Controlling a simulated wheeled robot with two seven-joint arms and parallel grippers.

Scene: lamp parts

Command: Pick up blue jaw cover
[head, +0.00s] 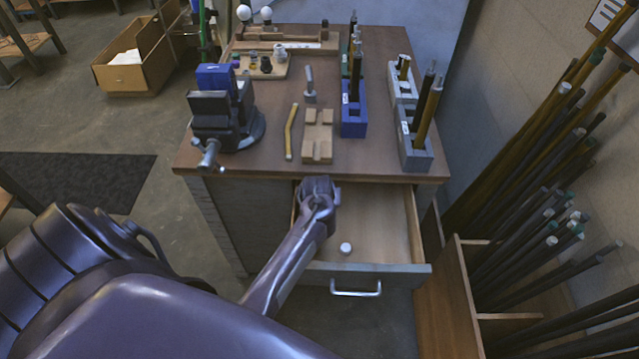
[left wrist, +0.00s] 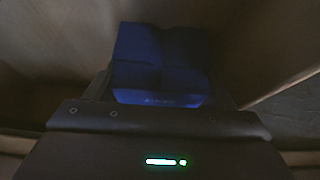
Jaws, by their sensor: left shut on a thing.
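My left gripper (head: 318,186) reaches into the back left of the open drawer (head: 385,215). In the left wrist view, the blue jaw cover (left wrist: 160,62) sits between the fingers of my left gripper (left wrist: 160,95), which is shut on it. The cover is a dark blue, angled block, seen in dim light. In the head view my arm and gripper hide it. A vise (head: 222,125) with another blue piece (head: 216,77) on its jaw stands on the tabletop at the left. My right gripper is not in view.
A small white cylinder (head: 345,248) lies in the drawer, right of my arm. The drawer front with its handle (head: 356,289) is pulled out. A wooden block (head: 317,140), a yellow bar (head: 291,131) and rod holders (head: 354,112) stand on the tabletop (head: 270,160). Rods fill a rack at right.

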